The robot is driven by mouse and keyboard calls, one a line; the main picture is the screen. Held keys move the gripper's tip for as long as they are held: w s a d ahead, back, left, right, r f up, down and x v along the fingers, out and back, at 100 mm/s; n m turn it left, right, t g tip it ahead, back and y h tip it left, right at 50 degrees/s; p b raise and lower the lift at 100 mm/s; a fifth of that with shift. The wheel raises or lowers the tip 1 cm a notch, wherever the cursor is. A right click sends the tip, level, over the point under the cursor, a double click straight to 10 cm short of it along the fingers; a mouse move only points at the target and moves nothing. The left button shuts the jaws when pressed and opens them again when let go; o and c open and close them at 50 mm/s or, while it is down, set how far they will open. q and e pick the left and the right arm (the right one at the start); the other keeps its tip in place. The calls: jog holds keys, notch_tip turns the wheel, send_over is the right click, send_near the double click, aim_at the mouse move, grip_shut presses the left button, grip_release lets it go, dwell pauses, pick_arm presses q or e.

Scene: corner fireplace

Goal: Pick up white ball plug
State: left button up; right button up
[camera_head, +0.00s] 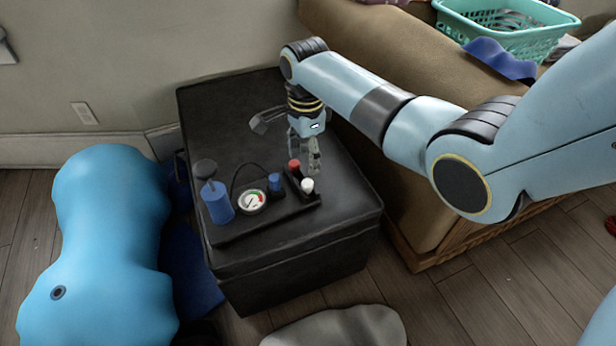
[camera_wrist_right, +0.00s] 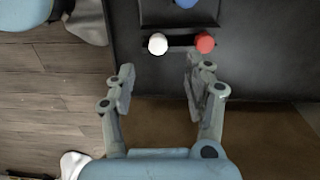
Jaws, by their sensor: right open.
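The white ball plug (camera_head: 307,185) sits upright in a dark holder on the black chest (camera_head: 235,110), beside a red ball plug (camera_head: 294,164). My right gripper (camera_head: 304,158) points down beside the plugs, with its fingers apart and nothing between them. In the right wrist view the white ball plug (camera_wrist_right: 158,43) is just beyond the gap between the open fingertips (camera_wrist_right: 160,72), and the red ball plug (camera_wrist_right: 205,42) is beyond the right finger. I cannot tell the exact height of the fingertips over the holder. My left gripper is not in view.
A blue cylinder (camera_head: 217,203), a dial gauge (camera_head: 252,201) and a blue plug (camera_head: 275,182) stand left of the white plug. A tan couch (camera_head: 400,45) with a teal basket (camera_head: 510,40) is behind my right arm. The chest's back left top is mostly clear.

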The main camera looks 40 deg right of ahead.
aim_at(307, 182)
notch_tip(307, 182, down, 2)
jog(key=shift+f, duration=0.1)
jog(key=shift+f+b, duration=0.35)
jog(key=shift+b, duration=0.1)
jog(key=f+b, duration=0.2)
jog(key=f, duration=0.3)
jog(key=shift+s+b, duration=0.2)
jog(key=shift+b, duration=0.2)
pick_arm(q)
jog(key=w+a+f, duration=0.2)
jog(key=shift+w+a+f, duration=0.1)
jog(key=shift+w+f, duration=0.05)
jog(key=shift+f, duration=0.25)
pick_arm(e)
jog(key=shift+c, duration=0.3)
jog(key=c, duration=0.9)
